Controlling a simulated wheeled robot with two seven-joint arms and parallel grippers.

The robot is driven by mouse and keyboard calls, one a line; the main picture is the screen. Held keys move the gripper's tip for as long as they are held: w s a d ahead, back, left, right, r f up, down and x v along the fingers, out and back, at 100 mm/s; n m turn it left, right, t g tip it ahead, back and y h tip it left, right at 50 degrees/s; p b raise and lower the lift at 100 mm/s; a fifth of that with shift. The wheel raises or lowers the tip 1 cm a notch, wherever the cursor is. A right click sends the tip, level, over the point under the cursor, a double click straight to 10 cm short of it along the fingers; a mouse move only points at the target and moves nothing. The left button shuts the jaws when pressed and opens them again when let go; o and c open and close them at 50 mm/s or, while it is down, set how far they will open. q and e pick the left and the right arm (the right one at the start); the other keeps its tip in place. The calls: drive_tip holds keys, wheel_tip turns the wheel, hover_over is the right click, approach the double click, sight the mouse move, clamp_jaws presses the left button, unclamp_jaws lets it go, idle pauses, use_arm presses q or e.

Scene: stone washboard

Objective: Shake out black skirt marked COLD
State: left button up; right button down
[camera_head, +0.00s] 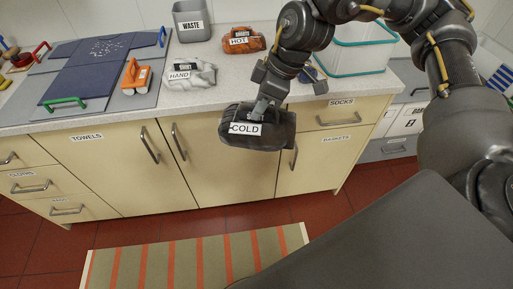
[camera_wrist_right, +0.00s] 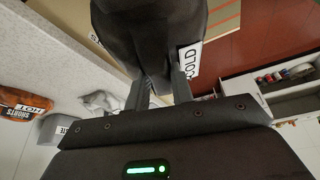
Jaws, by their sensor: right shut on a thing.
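The black skirt (camera_head: 270,136) is a dark folded bundle with a white COLD label. My right gripper (camera_head: 262,106) is shut on its top and holds it in the air in front of the counter's front edge, before the cabinet doors. In the right wrist view the dark skirt (camera_wrist_right: 150,30) hangs between the two fingers (camera_wrist_right: 160,88), with part of its label showing at the right. My left gripper is not in view.
On the counter (camera_head: 120,118) lie an orange HOT bundle (camera_head: 243,40), a white HAND bundle (camera_head: 190,75), a grey WASTE bin (camera_head: 192,22), a blue garment on a board (camera_head: 95,65), an orange-handled brush (camera_head: 134,77) and a clear teal-rimmed bin (camera_head: 350,50). A striped mat (camera_head: 190,262) lies on the floor.

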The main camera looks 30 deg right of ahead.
wheel_tip(320, 180, up, 5)
drive_tip(key=shift+d+f, duration=0.1)
wheel_tip(320, 180, down, 15)
drive_tip(key=shift+f, duration=0.15)
